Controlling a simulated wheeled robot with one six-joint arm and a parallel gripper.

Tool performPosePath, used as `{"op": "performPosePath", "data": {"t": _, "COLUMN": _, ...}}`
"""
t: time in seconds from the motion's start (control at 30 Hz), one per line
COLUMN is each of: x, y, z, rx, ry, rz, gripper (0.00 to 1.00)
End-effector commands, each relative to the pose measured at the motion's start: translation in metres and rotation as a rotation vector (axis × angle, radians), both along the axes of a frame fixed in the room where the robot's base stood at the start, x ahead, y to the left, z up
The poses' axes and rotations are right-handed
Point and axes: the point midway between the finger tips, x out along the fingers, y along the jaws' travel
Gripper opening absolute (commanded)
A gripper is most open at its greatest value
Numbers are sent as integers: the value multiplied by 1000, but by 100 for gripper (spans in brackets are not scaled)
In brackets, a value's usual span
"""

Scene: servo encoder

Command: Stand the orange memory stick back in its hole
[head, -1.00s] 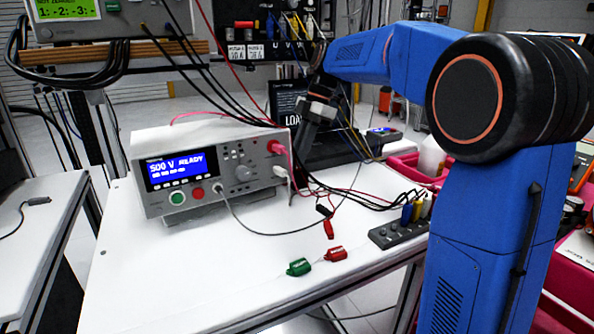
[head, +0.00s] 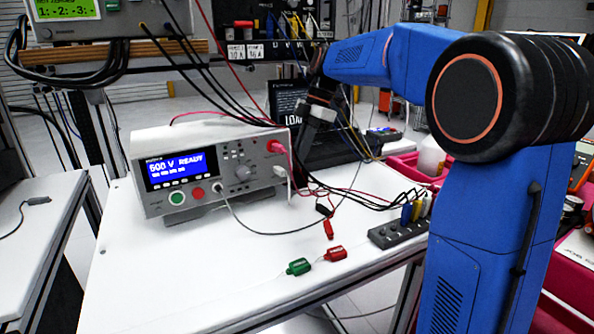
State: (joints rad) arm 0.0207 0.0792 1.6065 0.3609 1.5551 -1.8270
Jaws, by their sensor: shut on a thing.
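My gripper (head: 304,148) points down beside the right end of the white tester, in front of the black laptop (head: 345,148). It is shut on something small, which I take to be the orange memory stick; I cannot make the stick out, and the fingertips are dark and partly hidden. The dark grey holder block (head: 385,238) lies at the right edge of the white table. No orange stick shows in the block.
The white tester (head: 215,170) with a blue screen fills the table's middle. Red and black leads (head: 328,225) lie between it and the block. Green (head: 299,267) and red (head: 335,253) clips lie at the front. The front left of the table is clear.

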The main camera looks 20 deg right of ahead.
Motion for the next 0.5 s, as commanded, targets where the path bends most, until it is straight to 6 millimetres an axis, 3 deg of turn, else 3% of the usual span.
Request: {"op": "performPosePath", "data": {"t": 0.5, "x": 0, "y": 0, "z": 14, "rx": 0, "ry": 0, "rz": 0, "gripper": 0}}
